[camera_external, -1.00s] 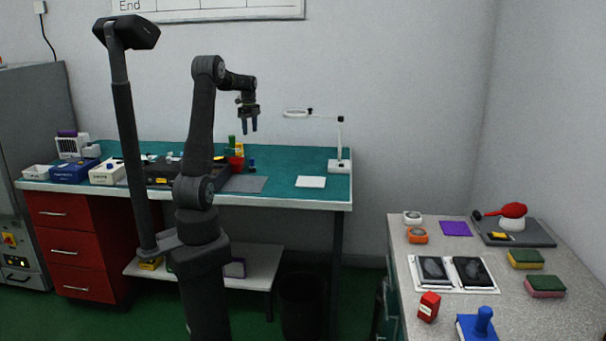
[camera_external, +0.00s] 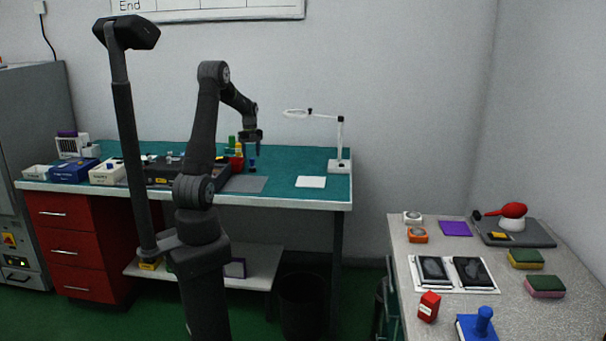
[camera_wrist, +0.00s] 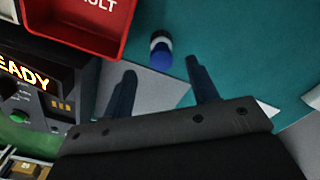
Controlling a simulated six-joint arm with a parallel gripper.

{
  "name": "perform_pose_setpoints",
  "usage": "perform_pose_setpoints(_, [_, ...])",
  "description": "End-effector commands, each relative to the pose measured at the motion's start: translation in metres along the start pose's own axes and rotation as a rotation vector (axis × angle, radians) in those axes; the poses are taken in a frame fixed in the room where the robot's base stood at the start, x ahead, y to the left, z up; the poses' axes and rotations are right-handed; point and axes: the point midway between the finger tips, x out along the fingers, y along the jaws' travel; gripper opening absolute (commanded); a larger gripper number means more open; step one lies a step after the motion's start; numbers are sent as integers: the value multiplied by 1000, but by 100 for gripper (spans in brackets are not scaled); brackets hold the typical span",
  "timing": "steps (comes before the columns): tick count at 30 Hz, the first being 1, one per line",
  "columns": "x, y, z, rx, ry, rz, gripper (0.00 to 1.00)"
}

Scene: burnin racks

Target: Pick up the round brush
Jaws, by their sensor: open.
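A small round blue and black piece, which looks like the round brush (camera_wrist: 161,54), stands on the green bench mat in the wrist view. It has a pale band near its top. In the external view the brush (camera_external: 252,166) is a small dark blue upright shape beside the red bin. My gripper (camera_wrist: 160,70) is open and empty, with its two fingers on either side of the brush's line and the brush just beyond the tips. In the external view my gripper (camera_external: 253,149) hangs above the brush, apart from it as far as I can tell.
A red bin (camera_wrist: 117,45) with white lettering stands close left of the brush. A dark unit with a lit READY display (camera_wrist: 30,75) is further left. A grey mat (camera_external: 246,184) and a white pad (camera_external: 311,182) lie nearby. A magnifier lamp (camera_external: 340,140) stands to the right.

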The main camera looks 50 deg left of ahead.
Motion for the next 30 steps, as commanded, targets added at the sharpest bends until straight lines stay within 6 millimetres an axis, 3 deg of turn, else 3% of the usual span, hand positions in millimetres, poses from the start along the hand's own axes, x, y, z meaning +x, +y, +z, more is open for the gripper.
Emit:
perform_pose_setpoints(10, [25, -1, 1, 0, 2, 2, 54])
perform_pose_setpoints(18, [62, -3, 2, -1, 1, 1, 54])
perform_pose_setpoints(25, [64, -3, 3, -1, -1, 0, 54])
perform_pose_setpoints(30, [64, -3, 3, -1, -1, 0, 21])
